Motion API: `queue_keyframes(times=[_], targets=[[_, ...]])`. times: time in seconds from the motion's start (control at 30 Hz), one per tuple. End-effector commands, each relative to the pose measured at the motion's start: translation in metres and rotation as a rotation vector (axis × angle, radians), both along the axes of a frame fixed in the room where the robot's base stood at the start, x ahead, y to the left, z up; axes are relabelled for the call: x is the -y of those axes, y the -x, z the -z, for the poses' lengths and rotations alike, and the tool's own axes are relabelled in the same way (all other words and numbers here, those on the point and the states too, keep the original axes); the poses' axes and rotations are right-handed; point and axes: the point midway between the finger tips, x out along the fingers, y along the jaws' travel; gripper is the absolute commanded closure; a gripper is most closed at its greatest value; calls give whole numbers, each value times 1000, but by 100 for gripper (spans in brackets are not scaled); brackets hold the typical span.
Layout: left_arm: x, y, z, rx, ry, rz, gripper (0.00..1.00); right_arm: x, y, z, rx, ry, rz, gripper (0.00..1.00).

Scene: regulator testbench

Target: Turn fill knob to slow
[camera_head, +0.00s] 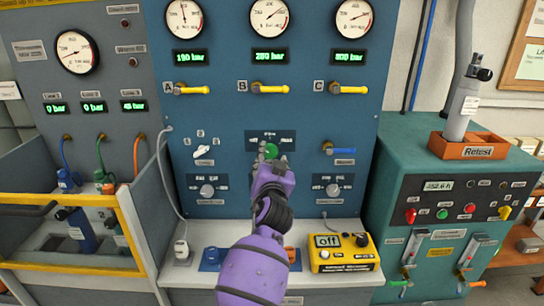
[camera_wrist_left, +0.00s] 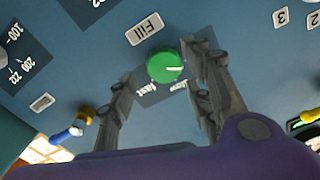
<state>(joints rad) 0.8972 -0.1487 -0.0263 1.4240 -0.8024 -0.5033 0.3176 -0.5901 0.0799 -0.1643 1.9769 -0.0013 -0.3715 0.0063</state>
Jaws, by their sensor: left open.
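The green fill knob (camera_head: 271,150) sits on a dark plate in the middle of the blue panel. In the left wrist view the round knob (camera_wrist_left: 165,67) shows whole, with a white mark pointing right. The "Fill" label (camera_wrist_left: 146,29) is above it, and the slow and fast markings are below, appearing upside down. My left gripper (camera_head: 270,162) is in front of the panel just below the knob. In the wrist view its open fingers (camera_wrist_left: 164,68) stand on either side of the knob; contact cannot be told. My right gripper is not in view.
Yellow-handled valves (camera_head: 270,89) lie above, and a blue-handled valve (camera_head: 341,151) is to the right. A white selector (camera_head: 201,151) is to the left. A yellow box reading "off" (camera_head: 343,253) stands on the ledge. A green retest bench (camera_head: 420,180) is at the right.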

Motion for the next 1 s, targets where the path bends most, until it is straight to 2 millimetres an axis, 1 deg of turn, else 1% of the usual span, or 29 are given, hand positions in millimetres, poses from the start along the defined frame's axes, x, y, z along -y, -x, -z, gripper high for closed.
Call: queue_keyframes(times=[0.03, 0.1, 0.2, 0.3, 0.53, 0.83, 0.87, 1.0], targets=[[1, -8, 0, 0, -2, 1, 54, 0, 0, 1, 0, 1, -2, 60], [1, -17, 1, 0, -2, 1, 54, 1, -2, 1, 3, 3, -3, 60], [0, -25, 2, -1, -1, 1, 54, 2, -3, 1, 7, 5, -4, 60], [0, -28, 1, 0, 0, 0, 54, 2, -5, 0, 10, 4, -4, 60], [0, -29, 1, 0, 1, 0, 54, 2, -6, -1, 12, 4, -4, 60], [1, -28, 1, -1, 1, 2, 93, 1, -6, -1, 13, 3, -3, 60], [1, -28, 1, -1, 1, 2, 95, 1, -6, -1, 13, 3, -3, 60], [1, -28, 1, -1, -6, 2, 95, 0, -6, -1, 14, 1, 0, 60]])
